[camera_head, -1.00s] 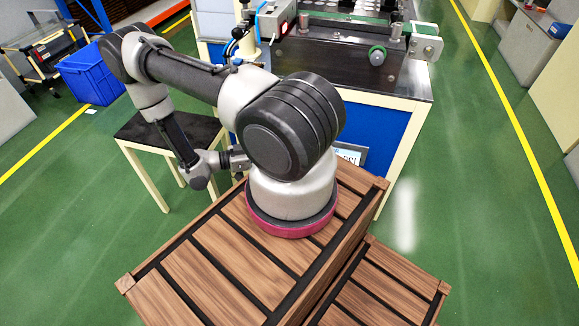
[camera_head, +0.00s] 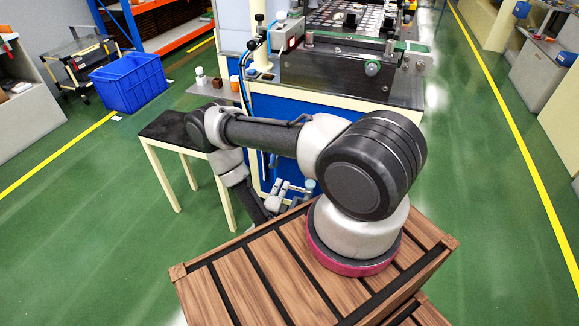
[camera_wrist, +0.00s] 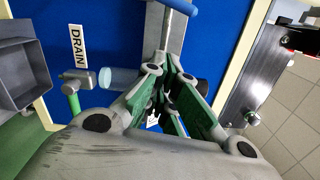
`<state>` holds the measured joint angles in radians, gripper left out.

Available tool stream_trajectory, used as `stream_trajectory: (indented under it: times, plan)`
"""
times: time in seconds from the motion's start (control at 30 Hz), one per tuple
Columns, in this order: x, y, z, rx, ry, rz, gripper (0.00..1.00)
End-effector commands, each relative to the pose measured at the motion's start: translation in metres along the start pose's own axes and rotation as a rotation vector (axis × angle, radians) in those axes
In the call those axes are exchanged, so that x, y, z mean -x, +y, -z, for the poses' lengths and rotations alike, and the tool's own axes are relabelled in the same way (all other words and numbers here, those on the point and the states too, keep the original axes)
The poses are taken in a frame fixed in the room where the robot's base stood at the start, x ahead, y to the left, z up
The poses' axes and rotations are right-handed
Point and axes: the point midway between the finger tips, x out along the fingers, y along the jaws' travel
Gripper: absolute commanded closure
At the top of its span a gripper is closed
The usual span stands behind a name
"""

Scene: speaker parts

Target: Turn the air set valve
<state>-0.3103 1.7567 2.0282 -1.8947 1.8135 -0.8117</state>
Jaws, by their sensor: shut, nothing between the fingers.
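My gripper (camera_wrist: 168,75) is shut and empty in the wrist view, its green-padded fingers pointing at a blue panel (camera_wrist: 120,25). A grey pipe (camera_wrist: 176,27) with a blue bar across its top shows just beyond the fingertips, partly hidden by them. Left of the fingers are a pale blue cylinder (camera_wrist: 118,78) and a small grey-green fitting (camera_wrist: 70,90) by a "DRAIN" label (camera_wrist: 77,45). I cannot tell for sure which is the air set valve, or whether the fingers touch anything.
The machine (camera_head: 350,75) stands ahead, with a small dark-topped table (camera_head: 165,127) to its left. A blue bin (camera_head: 130,82) is on the floor farther left. A grey box (camera_wrist: 20,75) and a metal bar (camera_wrist: 262,75) flank the wrist view. The right-hand green floor is open.

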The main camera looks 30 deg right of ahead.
Motion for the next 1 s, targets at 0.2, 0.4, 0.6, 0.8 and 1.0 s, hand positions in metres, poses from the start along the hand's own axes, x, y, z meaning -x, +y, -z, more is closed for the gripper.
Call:
stream_trajectory:
  times: [0.2, 0.4, 0.6, 0.8, 1.0]
  plan:
    - [-0.007, -0.001, 0.000, -0.098, 0.002, 0.005, 1.00]
    - [-0.037, -0.002, 0.002, -0.098, 0.008, 0.007, 1.00]
    - [-0.077, -0.002, 0.002, -0.098, 0.008, 0.008, 1.00]
    - [-0.104, -0.003, -0.009, -0.095, -0.002, 0.007, 1.00]
    - [-0.109, -0.005, -0.031, -0.094, 0.000, 0.007, 1.00]
